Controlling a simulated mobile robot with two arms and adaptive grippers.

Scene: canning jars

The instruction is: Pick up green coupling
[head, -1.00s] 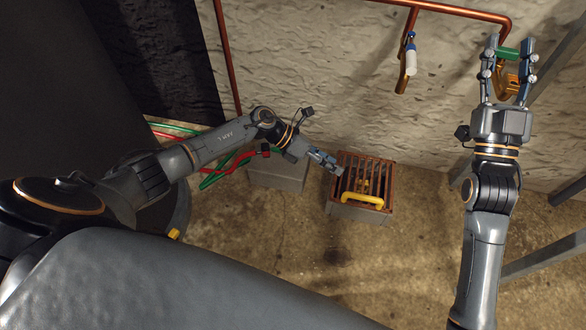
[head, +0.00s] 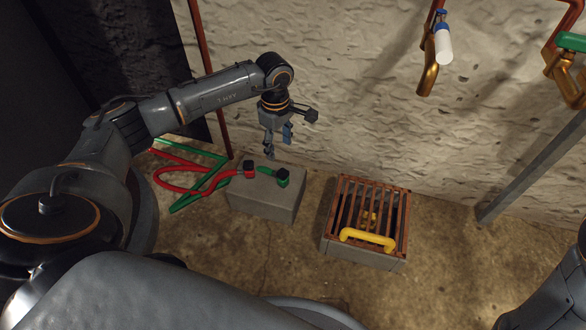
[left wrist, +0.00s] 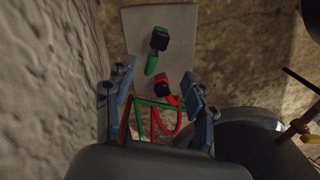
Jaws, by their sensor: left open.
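My left gripper (head: 278,149) points down above the block, open and empty, apart from both couplings. My right gripper is out of view; only part of that arm shows at lower right.
A slatted drain box (head: 340,215) with a yellow handle (head: 367,239) stands right of the block. Copper taps (head: 429,72) hang on the wall. Open floor lies in front of the block.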

